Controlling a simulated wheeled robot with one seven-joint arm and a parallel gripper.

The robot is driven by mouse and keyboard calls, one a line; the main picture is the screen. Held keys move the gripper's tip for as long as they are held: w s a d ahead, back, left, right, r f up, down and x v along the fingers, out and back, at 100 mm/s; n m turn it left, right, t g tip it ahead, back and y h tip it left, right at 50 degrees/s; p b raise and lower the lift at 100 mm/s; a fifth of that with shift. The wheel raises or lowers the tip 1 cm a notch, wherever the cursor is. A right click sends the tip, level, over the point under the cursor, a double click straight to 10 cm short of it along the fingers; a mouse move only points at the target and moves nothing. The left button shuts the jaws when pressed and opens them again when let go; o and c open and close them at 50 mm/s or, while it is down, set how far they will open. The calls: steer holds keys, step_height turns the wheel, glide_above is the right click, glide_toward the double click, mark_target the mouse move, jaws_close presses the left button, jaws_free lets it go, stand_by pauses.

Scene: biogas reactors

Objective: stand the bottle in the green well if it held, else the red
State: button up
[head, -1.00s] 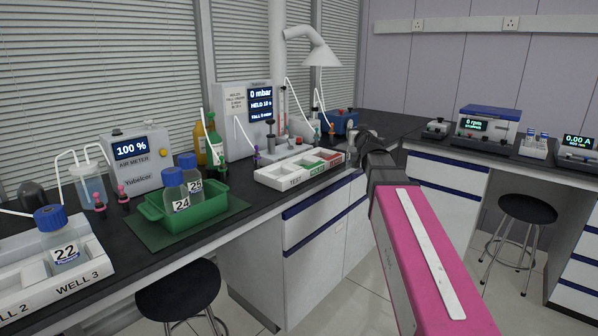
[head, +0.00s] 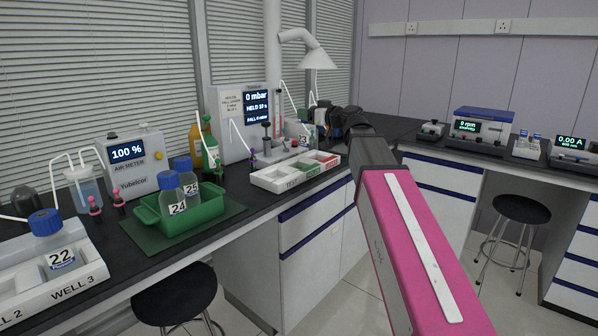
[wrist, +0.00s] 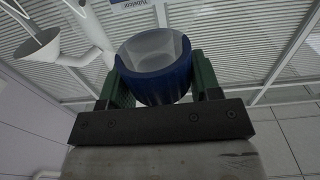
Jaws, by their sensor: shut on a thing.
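My gripper (head: 318,122) is at the far end of the bench, beside the tester. It is shut on bottle 23 (head: 303,141), which looks roughly upright behind the tray. In the wrist view my gripper (wrist: 158,78) has its green fingers on either side of the bottle's blue cap (wrist: 155,72). The white tray (head: 275,186) has a test well, a green well (head: 302,167) and a red well (head: 325,160); the wells look empty. The tester screen (head: 257,105) reads 0 mbar, HELD 10 s, and a FALL line that seems to say 0 mbar.
A green basin (head: 150,216) holds bottles 24 (head: 177,198) and 25 (head: 190,180). Bottle 22 (head: 57,250) stands in a white rack at the left. The air meter (head: 130,160) reads 100 %. Stools (head: 175,290) stand on the floor. The bench in front of the white tray is narrow.

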steer(key=shift+w+a, duration=0.15)
steer(key=shift+a, duration=0.15)
steer(key=w+a+f, duration=0.3)
steer(key=w+f, duration=0.7)
steer(key=shift+w+a+f, duration=0.15)
steer(key=shift+w+f, duration=0.1)
steer(key=shift+f, duration=0.15)
steer(key=o, duration=1.3)
